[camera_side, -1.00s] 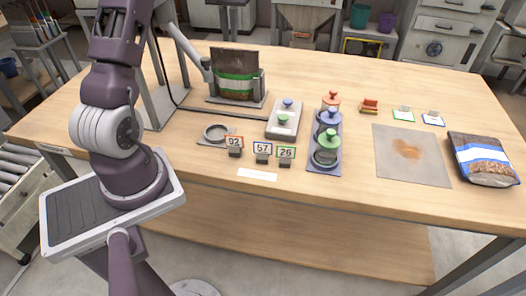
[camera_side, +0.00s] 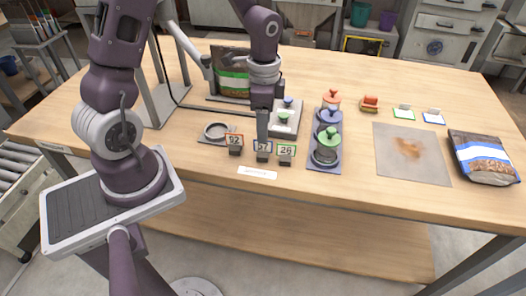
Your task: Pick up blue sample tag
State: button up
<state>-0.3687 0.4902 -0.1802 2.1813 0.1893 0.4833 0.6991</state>
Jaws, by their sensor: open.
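The blue-edged sample tag (camera_side: 269,147) reads 57 and stands upright in a small dark holder (camera_side: 263,158) near the table's front edge. It is the middle one of three numbered tags. My gripper (camera_side: 263,138) points straight down right at this tag, with its jaws open. The fingers cover part of the tag's face and number. I cannot tell whether they touch it or how the tag sits between them.
The orange-edged tag (camera_side: 234,140) and green-edged tag (camera_side: 286,150) stand close on either side. A white label (camera_side: 257,173) lies in front.

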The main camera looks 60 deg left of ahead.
aim_at(263, 151)
jog(key=f, duration=0.4)
jog(key=s+d+f, duration=0.1)
jog(key=f, duration=0.1)
jog(key=shift+f, duration=0.65)
jog(key=shift+w, duration=0.1)
grip_shut()
